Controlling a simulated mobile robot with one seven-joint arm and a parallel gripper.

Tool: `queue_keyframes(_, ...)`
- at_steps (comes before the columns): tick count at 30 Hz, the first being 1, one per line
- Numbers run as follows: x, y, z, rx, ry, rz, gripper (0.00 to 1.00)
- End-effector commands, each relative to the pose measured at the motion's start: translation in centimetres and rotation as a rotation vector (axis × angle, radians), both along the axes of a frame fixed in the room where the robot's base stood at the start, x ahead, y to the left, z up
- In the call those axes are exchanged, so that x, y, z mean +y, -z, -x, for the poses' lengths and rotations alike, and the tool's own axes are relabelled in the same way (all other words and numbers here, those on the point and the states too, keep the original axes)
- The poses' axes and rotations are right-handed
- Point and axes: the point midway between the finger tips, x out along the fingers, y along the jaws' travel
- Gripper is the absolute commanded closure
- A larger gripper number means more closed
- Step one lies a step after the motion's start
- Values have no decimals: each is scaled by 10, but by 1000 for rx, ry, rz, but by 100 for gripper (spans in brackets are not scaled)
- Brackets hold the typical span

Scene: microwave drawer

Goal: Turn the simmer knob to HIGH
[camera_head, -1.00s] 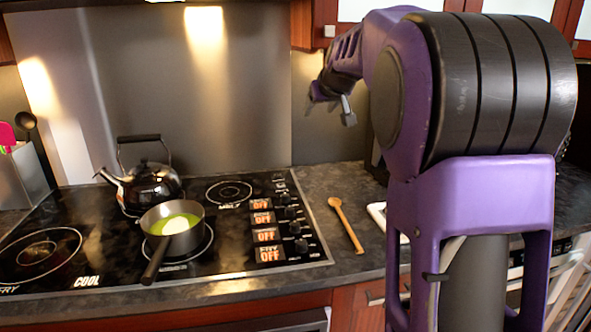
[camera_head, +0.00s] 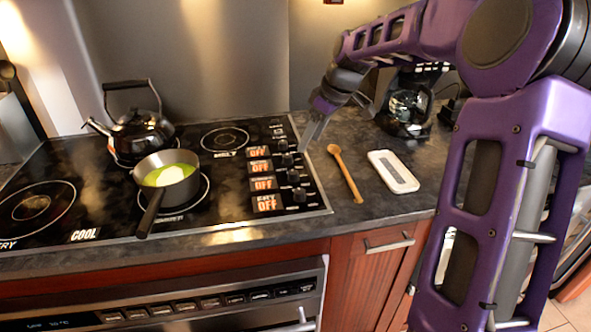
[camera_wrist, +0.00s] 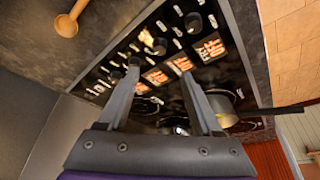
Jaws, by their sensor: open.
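The stove's control panel (camera_head: 293,178) has a column of black knobs along its right side, each beside a lit display reading OFF. The small words on the displays are too blurred to pick out the simmer knob. The nearest knob (camera_head: 299,194) and the farthest knob (camera_head: 281,145) both show. My gripper (camera_head: 309,142) is open and empty, pointing down above the panel's far right edge. In the wrist view, my gripper (camera_wrist: 160,69) has its two fingers apart over the panel, with knobs and displays beyond the fingertips. I cannot tell whether a finger touches a knob.
A pan (camera_head: 168,178) with green contents sits on a burner, and a black kettle (camera_head: 138,135) stands behind it. A wooden spoon (camera_head: 345,173) and a white tray-like object (camera_head: 393,172) lie right of the stove. A coffee maker (camera_head: 407,108) stands at the back.

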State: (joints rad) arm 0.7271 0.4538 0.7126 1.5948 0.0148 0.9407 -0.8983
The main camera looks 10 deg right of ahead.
Motion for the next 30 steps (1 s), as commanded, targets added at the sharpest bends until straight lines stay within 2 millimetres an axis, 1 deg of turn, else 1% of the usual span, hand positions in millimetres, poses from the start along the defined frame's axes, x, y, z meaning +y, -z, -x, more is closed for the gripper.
queue_keyframes(1,4,13,-3,3,-3,-1,34)
queue_keyframes(9,20,68,-19,1,-1,-1,34)
queue_keyframes(15,29,98,-29,-1,0,-1,34)
queue_keyframes(18,31,107,-32,-1,1,0,34)
queue_keyframes(21,33,112,-33,-2,2,1,34)
queue_keyframes(30,33,114,-34,-3,2,0,34)
